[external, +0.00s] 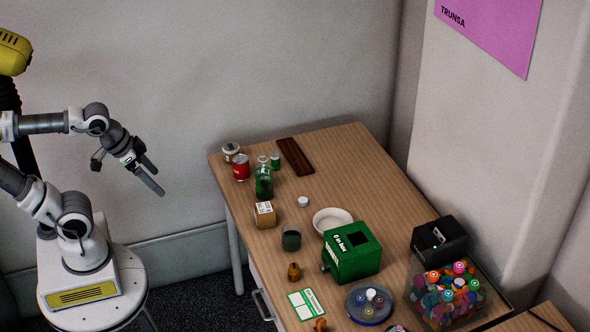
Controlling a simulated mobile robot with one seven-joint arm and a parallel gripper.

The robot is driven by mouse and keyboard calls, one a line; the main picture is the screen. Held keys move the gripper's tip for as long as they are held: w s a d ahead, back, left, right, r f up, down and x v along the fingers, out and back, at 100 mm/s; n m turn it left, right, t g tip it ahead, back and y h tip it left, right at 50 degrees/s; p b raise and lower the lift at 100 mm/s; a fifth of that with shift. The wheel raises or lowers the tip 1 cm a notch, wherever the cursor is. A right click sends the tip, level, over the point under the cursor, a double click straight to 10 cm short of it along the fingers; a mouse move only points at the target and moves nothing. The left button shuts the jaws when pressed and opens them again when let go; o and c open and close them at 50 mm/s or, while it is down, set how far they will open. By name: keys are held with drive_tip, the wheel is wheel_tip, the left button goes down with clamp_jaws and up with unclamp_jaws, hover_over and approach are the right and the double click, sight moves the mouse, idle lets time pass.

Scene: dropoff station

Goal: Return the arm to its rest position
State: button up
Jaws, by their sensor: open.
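My gripper (150,176) is open and empty in the external view. It hangs in the air to the left of the wooden table (345,160), pointing down and to the right. My arm is bent and reaches across from the left edge of the picture. The gripper touches nothing.
Near the table's left edge stand a red can (241,168), a green bottle (264,180) and a cardboard box (265,215). A white bowl (333,220), a green box (352,252) and a clear bin (447,292) stand further right. The air between gripper and table is clear.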

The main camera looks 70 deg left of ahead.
idle(0.3)
wheel_tip(320, 180, up, 10)
drive_tip(key=p, duration=1)
